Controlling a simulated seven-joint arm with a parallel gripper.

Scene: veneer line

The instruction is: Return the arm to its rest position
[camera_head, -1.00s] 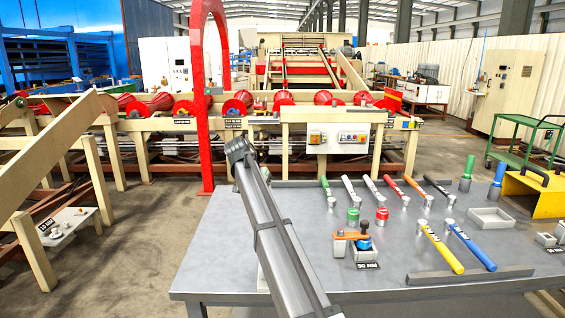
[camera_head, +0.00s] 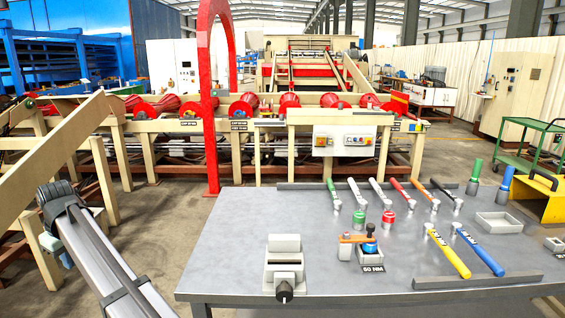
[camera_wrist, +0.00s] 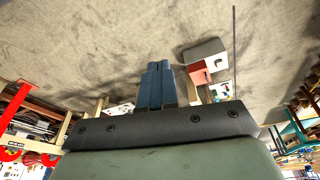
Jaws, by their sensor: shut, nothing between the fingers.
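My arm (camera_head: 100,262) shows at the lower left of the head view, out over the floor to the left of the grey workbench (camera_head: 225,240). My gripper's fingers cannot be made out in the head view. In the wrist view the two blue fingers of my gripper (camera_wrist: 157,70) stand side by side, pressed together and empty. Bare concrete floor (camera_wrist: 100,45) lies beyond them. No tool touches the fingers.
The workbench carries a grey vise (camera_head: 284,265), several coloured-handled tools, a small tray (camera_head: 499,223) and a 50 NM block (camera_head: 371,255). A beige sloping beam (camera_head: 60,150) stands close to my arm. A red arch (camera_head: 209,130) rises behind.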

